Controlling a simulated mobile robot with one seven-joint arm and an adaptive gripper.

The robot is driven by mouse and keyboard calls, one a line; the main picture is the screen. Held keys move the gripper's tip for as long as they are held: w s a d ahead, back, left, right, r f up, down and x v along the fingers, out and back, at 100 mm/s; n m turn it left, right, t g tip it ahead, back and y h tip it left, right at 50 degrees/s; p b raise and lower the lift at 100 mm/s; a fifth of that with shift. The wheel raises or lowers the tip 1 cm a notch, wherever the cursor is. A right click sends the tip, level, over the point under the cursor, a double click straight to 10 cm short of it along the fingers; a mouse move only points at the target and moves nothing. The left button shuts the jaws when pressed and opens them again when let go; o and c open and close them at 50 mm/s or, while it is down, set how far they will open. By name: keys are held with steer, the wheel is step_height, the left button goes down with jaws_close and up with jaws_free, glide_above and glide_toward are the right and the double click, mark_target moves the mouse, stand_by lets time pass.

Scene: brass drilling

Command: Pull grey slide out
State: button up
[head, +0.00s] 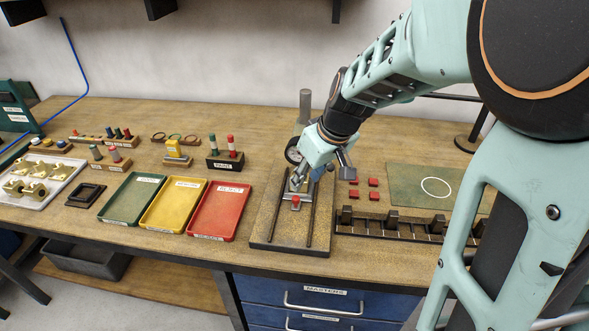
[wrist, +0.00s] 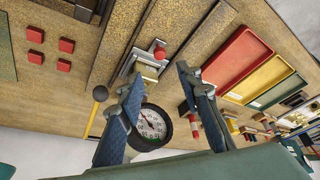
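The grey slide (head: 299,188) sits between dark rails on a speckled base board (head: 262,226), with a red knob (head: 296,199) at its front. In the wrist view the slide (wrist: 140,62) and its red knob (wrist: 159,53) lie just beyond my fingertips. My gripper (head: 303,177) is above the back part of the slide, fingers pointing down. In the wrist view its two blue-grey fingers (wrist: 160,76) are spread apart with nothing held between them. A round dial gauge (wrist: 151,124) stands behind the slide; my gripper partly hides that area in the head view.
Red (head: 220,211), yellow (head: 174,204) and green trays lie left of the board. A dark slotted rack (head: 390,231) and several red blocks (head: 373,183) are to the right. A grey post (head: 305,105) rises behind. The bench front edge is close to the board.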

mark_target(296, 198)
steer(key=x, duration=0.9)
steer(key=shift+w+f, duration=0.1)
steer(key=shift+f, duration=0.25)
jaws_close()
